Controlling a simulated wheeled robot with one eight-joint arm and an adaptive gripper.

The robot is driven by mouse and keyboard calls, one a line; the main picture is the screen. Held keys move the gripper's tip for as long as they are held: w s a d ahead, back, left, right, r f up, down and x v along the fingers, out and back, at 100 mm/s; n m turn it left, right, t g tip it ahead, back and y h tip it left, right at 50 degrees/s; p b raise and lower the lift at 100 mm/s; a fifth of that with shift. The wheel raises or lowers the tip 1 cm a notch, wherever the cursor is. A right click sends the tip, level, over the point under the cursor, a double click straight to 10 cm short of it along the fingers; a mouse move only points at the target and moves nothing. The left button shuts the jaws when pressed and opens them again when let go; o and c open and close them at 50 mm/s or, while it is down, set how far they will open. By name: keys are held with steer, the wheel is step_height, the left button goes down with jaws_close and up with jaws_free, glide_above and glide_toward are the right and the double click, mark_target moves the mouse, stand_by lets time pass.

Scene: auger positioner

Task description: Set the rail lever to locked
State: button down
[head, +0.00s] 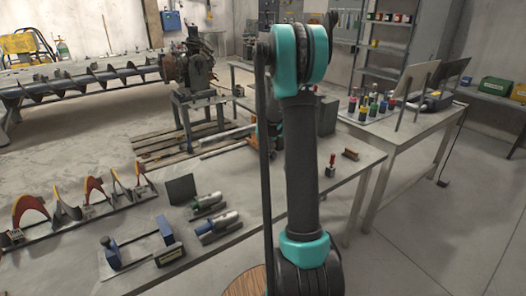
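A low rail (70,222) with several curved red, yellow and grey auger pieces lies along the left of the near bench. I cannot make out a lever on it or its setting. In front of it, a blue clamp-like device (142,247) has two upright blue blocks joined by thin bars. A small upright piece with a red top (331,166) stands farther right on the bench; I cannot tell whether it is a lever. My teal and black arm rises through the middle of the view and hides part of the bench. My gripper's fingers do not show.
A second table (400,127) with colored bottles stands at the right. A large auger (85,80) stands behind.

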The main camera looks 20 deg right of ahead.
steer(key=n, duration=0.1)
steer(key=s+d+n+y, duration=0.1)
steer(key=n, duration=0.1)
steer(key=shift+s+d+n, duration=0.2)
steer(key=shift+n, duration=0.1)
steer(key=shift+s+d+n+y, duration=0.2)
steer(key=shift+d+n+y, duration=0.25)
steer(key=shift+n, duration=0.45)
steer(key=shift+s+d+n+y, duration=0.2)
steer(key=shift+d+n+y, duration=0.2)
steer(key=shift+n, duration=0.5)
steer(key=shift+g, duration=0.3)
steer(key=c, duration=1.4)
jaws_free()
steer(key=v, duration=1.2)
